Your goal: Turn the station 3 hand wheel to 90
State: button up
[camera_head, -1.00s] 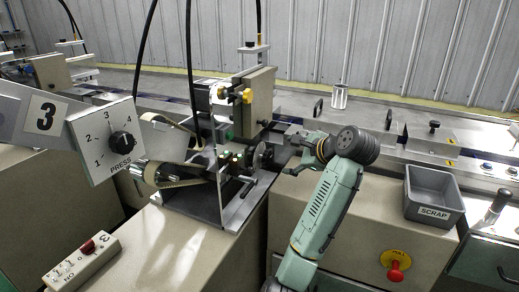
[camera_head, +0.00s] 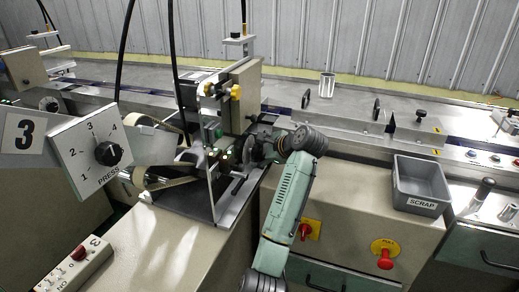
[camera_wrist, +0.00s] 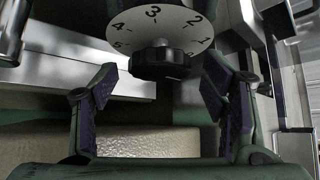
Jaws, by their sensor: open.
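In the wrist view a black ribbed knob (camera_wrist: 160,61) sits in front of a round white dial (camera_wrist: 178,22) marked with several numbers. I take this to be the hand wheel. My gripper (camera_wrist: 158,84) is open, with one finger to the lower left and one to the lower right of the knob, apart from it. In the head view my gripper (camera_head: 262,148) is close to the machine's side plate, and my arm partly hides the wheel area.
A grey SCRAP bin (camera_head: 421,187) stands on the cabinet to the right. Red knobs (camera_head: 385,262) are on the cabinet front. A switch box (camera_head: 75,266) lies at the lower left. A metal bracket (camera_wrist: 85,65) lies left of the knob in the wrist view.

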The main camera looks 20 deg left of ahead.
jog(key=shift+w+a+f, duration=0.2)
jog(key=shift+a+f, duration=0.05)
jog(key=shift+a, duration=0.05)
jog(key=shift+c, duration=0.3)
jog(key=c, duration=1.1)
jog(key=shift+s+f+n+t+b, duration=0.1)
jog(key=shift+f+n+t+b, duration=0.5)
jog(key=shift+b, duration=0.5)
jog(key=shift+r+t+y+b, duration=0.1)
jog(key=shift+t+y+b, duration=0.25)
jog(key=shift+b, duration=0.25)
jog(key=shift+r+n+t+b, duration=0.2)
jog(key=shift+n+t+b, duration=0.3)
jog(key=shift+t+b, duration=0.2)
jog(key=shift+r, duration=0.2)
